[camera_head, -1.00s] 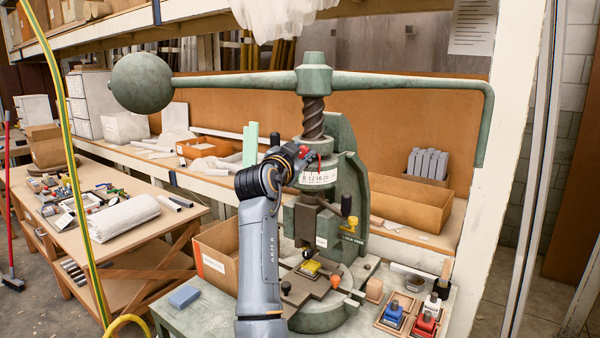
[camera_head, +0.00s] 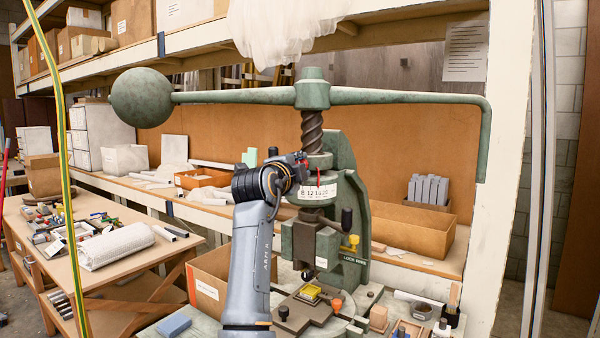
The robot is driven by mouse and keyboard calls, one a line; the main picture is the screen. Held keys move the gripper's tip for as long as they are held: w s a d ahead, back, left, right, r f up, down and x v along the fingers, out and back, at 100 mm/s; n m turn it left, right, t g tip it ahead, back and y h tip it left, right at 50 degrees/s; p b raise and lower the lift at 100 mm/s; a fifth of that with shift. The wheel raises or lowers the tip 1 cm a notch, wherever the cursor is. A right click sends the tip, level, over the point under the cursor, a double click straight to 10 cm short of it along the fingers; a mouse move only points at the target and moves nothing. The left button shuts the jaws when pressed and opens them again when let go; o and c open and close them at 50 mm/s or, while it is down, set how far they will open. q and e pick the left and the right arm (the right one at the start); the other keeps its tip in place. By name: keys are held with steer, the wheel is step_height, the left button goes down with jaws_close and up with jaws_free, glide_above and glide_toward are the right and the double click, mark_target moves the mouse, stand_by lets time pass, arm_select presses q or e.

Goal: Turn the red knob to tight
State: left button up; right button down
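The green fly press (camera_head: 345,165) stands at centre, its long lever arm (camera_head: 400,97) spanning the top. A white numbered dial collar (camera_head: 317,193) circles it below the screw, with a thin red pointer (camera_head: 318,176) in front. My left arm rises from the bottom, and its gripper (camera_head: 300,167) is at the collar's left upper side. A small red patch (camera_head: 303,155) shows at the gripper's tip; it may be the red knob, mostly hidden. The fingers are too small and covered to show whether they are open or shut. My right gripper is not in view.
A yellow block (camera_head: 311,292) sits on the press bed. An open cardboard box (camera_head: 207,275) is left of my arm. A cluttered bench (camera_head: 110,265) stands at left.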

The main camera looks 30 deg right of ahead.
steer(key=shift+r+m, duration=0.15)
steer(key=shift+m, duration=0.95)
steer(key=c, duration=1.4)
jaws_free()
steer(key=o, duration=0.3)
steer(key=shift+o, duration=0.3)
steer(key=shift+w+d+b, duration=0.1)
steer(key=shift+b, duration=0.2)
